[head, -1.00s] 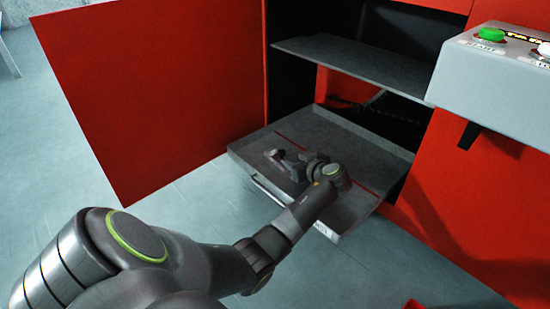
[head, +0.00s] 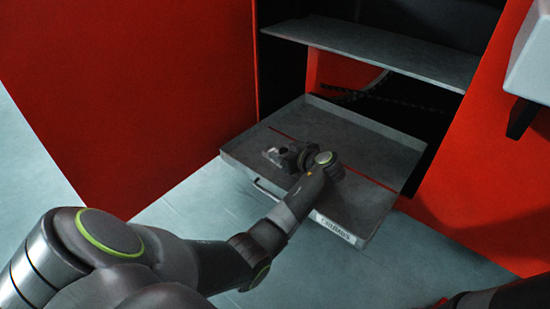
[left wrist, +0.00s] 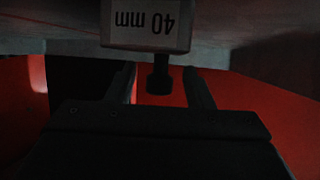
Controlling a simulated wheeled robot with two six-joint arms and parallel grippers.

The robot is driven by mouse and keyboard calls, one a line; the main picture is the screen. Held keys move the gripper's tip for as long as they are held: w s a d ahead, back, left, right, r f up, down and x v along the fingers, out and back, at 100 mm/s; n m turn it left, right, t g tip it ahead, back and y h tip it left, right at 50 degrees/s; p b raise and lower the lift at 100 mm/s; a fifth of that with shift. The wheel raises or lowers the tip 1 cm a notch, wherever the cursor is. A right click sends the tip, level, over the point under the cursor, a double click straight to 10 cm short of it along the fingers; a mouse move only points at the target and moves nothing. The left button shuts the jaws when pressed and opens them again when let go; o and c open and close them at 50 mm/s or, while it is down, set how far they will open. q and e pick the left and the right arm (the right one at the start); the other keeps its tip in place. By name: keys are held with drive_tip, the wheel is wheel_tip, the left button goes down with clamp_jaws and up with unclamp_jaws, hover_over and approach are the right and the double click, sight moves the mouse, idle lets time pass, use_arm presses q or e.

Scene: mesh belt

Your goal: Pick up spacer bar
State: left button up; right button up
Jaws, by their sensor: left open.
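A grey block marked "40 mm" (left wrist: 146,24), seen upside down in the left wrist view, looks like the spacer bar. A dark knob (left wrist: 158,80) sticks out of it towards my left gripper (left wrist: 162,88). The gripper's two fingers stand apart, one on each side of the knob, with gaps showing at both sides. In the head view my left gripper (head: 273,155) is over the pulled-out tray (head: 345,130), at its left part. There the bar cannot be told from the gripper and wrist. My right gripper is not seen; only part of my right arm shows at the lower right.
The tray has raised edges, a front handle and a label, and a thin red line crosses its floor. A grey shelf (head: 375,48) stands above the opening. A large red panel (head: 130,90) is at the left. A grey box (head: 530,55) juts out at the right.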

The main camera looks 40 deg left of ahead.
use_arm(q)
drive_tip(key=shift+w, duration=0.1)
clamp_jaws()
drive_tip(key=shift+r, duration=0.1)
idle(0.3)
